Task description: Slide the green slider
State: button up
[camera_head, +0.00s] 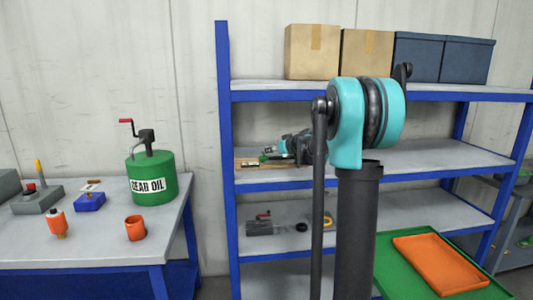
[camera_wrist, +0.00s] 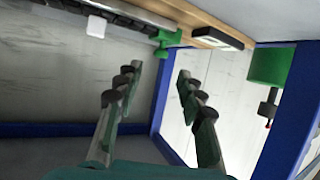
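The green slider (camera_wrist: 165,41) sits on a dark and grey rail (camera_wrist: 130,14) at the top of the wrist view, beside a wooden board (camera_wrist: 200,24). In the head view a small green part (camera_head: 264,156) shows on the middle shelf, partly hidden by my arm. My gripper (camera_wrist: 159,74) is open and empty. Its two fingers point up toward the slider in the wrist view, with the slider just beyond the gap between their tips. The fingers do not appear to touch it.
The shelf rack (camera_head: 224,130) has blue posts. A white block (camera_wrist: 96,26) is near the rail, and a black-and-white item (camera_wrist: 222,37) lies on the board. A table with a green gear oil can (camera_head: 152,176) stands at left. The middle shelf's right side is clear.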

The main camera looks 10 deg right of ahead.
aim_at(264, 156)
jog(key=x, duration=0.7)
jog(key=shift+s, duration=0.1)
jog(key=shift+c, duration=0.2)
grip_shut()
